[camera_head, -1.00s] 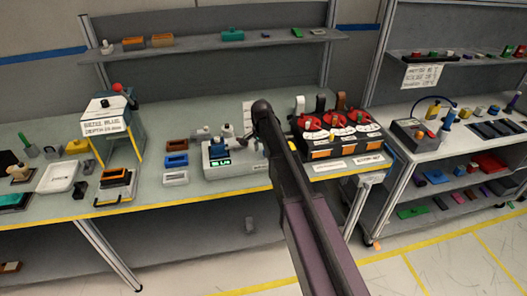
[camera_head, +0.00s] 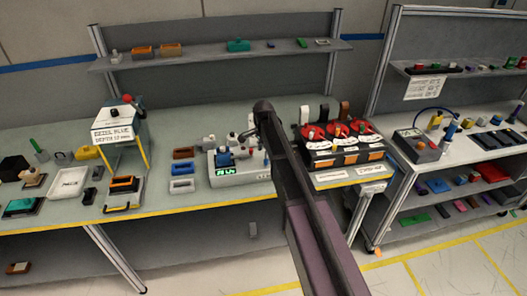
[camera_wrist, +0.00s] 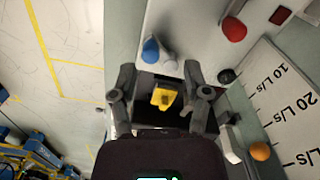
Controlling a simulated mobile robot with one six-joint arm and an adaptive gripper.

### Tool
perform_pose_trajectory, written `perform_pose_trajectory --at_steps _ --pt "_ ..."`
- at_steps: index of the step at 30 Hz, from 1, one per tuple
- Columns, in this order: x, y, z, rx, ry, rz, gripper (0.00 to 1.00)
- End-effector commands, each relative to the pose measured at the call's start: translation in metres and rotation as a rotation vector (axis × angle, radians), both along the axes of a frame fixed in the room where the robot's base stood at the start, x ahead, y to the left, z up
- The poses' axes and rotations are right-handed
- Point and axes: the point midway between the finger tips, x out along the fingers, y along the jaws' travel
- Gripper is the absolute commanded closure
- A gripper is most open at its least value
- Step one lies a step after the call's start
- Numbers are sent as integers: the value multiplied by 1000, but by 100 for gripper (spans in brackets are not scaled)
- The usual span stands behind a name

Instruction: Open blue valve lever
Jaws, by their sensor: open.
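A grey flow module with a green-lit display (camera_head: 240,176) stands on the bench in the head view, with a blue part (camera_head: 224,158) on its top. In the wrist view a blue teardrop-shaped knob or lever end (camera_wrist: 152,50) shows just beyond my gripper (camera_wrist: 158,76), ahead of the fingertips. My gripper is open, its two dark fingers apart. A yellow piece (camera_wrist: 163,97) on a dark base shows between the fingers; I cannot tell whether they touch it. In the head view my arm hides part of the module's right side, and the fingers are hard to make out.
In the head view, a red-dial panel (camera_head: 340,135) stands right of my arm and small trays (camera_head: 182,170) stand left of the module.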

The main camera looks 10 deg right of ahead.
Motion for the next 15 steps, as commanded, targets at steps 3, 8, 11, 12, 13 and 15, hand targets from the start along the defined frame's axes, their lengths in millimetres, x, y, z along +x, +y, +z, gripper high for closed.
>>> perform_pose_trajectory --at_steps 3,8,11,12,13,15 --pt "0 0 15 0 0 0 39" --pt "0 0 27 0 0 0 39" --pt "0 0 36 0 0 1 39" --pt "0 0 39 0 0 1 39" --pt "0 0 41 0 0 1 39" --pt "0 0 47 0 0 1 39"
